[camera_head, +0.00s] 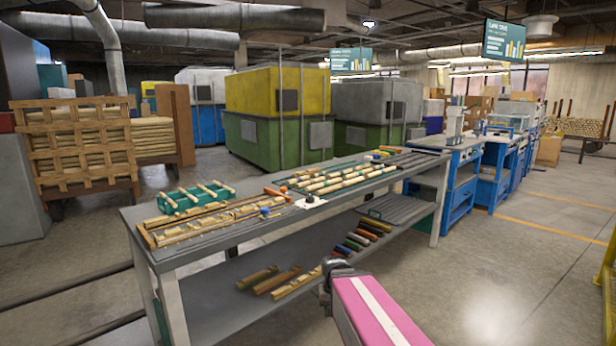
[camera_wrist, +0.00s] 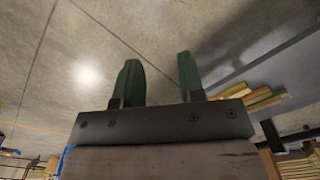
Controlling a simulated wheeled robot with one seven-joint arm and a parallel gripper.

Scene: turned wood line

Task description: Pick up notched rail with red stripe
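I cannot clearly pick out a red stripe on any rail at this size. Several notched wooden rails (camera_head: 195,226) lie in a flat tray on the left part of the workbench top. Several striped rods (camera_head: 345,179) lie in rows on the right part. A few more notched rails (camera_head: 277,281) lie on the lower shelf. My gripper (camera_wrist: 157,75) shows two dark green fingers apart with nothing between them, above bare floor. In the head view my pink arm reaches in front of the bench, and the fingers cannot be made out.
The grey workbench (camera_head: 262,233) has a lower shelf (camera_head: 225,313) with several coloured cylinders (camera_head: 358,240). A green rack (camera_head: 196,200) with pale rods stands at the top's back left. Blue workstations (camera_head: 459,170) stand beyond the right end. The floor (camera_head: 520,255) at right is clear.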

